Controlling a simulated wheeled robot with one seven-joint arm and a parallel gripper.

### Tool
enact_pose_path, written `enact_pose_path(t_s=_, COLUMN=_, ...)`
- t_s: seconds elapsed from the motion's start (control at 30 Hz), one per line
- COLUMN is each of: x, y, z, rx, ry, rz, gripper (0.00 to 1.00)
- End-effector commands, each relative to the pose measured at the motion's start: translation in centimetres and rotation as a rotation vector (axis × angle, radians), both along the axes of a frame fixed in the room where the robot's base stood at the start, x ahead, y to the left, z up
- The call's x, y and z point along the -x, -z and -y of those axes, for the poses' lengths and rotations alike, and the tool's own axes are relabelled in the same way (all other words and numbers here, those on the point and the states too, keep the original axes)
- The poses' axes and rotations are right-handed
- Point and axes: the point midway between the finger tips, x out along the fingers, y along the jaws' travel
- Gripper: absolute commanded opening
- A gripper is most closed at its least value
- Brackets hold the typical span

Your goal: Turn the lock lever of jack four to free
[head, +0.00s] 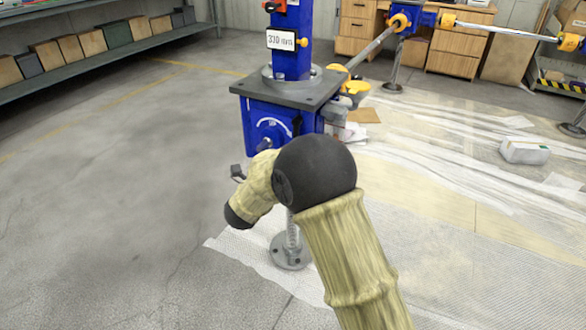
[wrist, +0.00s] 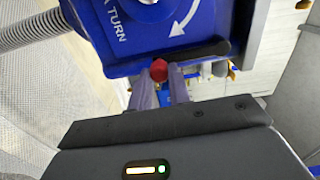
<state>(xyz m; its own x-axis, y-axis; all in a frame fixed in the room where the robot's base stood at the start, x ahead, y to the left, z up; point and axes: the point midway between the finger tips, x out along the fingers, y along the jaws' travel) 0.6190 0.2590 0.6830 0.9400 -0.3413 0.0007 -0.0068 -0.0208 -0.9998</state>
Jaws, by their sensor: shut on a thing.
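A blue screw jack (head: 282,115) with a grey top plate stands in the middle of the head view. Its blue housing (wrist: 130,60) fills the top of the wrist view, with a white curved arrow and the word "TURN". A dark lock lever (wrist: 205,57) with a red end knob lies along the housing's lower edge, slanting slightly. My gripper (wrist: 160,84) is shut on the lever at its red end, a finger on either side. In the head view my arm hides most of the gripper and the lever's end. I see no jack number.
A label (head: 287,41) reading about 330 mm is on the jack's blue column. A grey rod (head: 372,48) runs from the jack to another blue unit (head: 418,20) behind. The floor at left is clear.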

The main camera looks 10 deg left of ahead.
Motion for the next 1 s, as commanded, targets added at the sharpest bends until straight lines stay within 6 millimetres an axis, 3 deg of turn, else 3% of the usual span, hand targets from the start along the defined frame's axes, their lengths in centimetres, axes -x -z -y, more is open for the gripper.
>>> enact_pose_path(t_s=0.53, x=-0.22, y=-0.09, z=-0.29, rx=-0.037, ry=-0.001, rz=0.015, gripper=0.00)
enact_pose_path(t_s=0.57, x=-0.22, y=-0.10, z=-0.29, rx=-0.037, ry=-0.001, rz=0.015, gripper=0.21)
enact_pose_path(t_s=0.67, x=-0.21, y=-0.08, z=-0.28, rx=-0.037, ry=-0.001, rz=0.015, gripper=0.40)
enact_pose_path(t_s=1.0, x=0.02, y=-0.03, z=-0.34, rx=-0.035, ry=0.000, rz=0.012, gripper=0.41)
